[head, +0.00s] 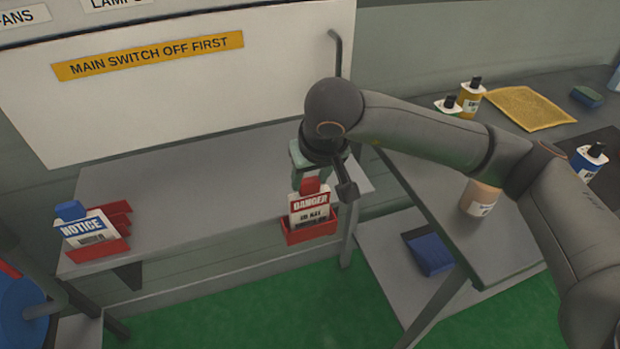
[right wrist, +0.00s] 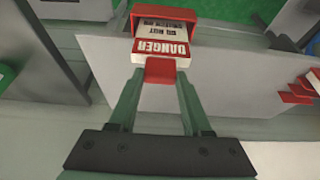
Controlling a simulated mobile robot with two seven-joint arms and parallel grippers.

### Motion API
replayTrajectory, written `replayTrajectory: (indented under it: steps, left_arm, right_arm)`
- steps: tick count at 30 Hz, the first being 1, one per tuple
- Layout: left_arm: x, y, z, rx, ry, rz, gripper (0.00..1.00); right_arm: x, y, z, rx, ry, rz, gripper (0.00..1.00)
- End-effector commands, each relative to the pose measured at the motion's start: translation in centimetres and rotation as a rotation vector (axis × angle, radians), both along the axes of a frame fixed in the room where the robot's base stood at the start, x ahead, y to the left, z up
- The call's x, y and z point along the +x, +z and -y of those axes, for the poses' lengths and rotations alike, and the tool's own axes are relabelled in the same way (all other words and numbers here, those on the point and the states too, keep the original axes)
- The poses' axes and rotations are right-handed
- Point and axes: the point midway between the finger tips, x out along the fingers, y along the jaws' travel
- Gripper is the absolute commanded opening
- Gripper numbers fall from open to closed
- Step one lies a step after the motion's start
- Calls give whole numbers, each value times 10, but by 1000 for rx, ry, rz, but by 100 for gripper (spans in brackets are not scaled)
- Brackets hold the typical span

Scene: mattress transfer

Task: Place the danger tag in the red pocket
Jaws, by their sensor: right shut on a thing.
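The danger tag (head: 309,208) is white with a red DANGER band and a red tab on top. It stands upright with its lower part inside the red pocket (head: 311,233) at the front edge of the grey shelf. My right gripper (head: 312,180) is above it, shut on the red tab. In the right wrist view the fingers (right wrist: 160,72) close on the tab, and the tag (right wrist: 160,45) reaches into the pocket (right wrist: 197,20). The tag's lower edge is hidden by the pocket's front wall. My left gripper is not in view.
A NOTICE tag (head: 88,229) with a blue tab stands in another red holder (head: 98,251) at the shelf's left end. A table (head: 445,222) at the right carries several bottles and a yellow cloth (head: 528,108). A white panel (head: 180,90) rises behind the shelf, whose middle is clear.

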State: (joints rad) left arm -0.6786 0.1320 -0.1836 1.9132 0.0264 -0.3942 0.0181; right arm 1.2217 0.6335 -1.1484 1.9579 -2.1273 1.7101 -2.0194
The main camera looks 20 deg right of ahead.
Motion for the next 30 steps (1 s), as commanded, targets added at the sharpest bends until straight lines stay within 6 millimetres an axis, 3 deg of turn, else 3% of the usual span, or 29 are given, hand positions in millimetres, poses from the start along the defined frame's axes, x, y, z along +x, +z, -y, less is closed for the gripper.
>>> replayTrajectory:
  steps: [4, 17, 18, 25, 30]
  left_arm:
    - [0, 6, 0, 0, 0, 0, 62]
    - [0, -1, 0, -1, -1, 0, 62]
    - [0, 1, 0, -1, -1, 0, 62]
    - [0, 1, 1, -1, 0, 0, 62]
    - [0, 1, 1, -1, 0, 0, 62]
  right_arm:
    - [0, -12, 0, 1, 0, 1, 0]
    - [0, -18, -1, 1, -1, 3, 0]
    - [0, -17, -1, 1, -1, 2, 53]
    - [0, -17, -1, 1, -1, 2, 79]
    - [0, -17, -1, 1, -1, 2, 79]
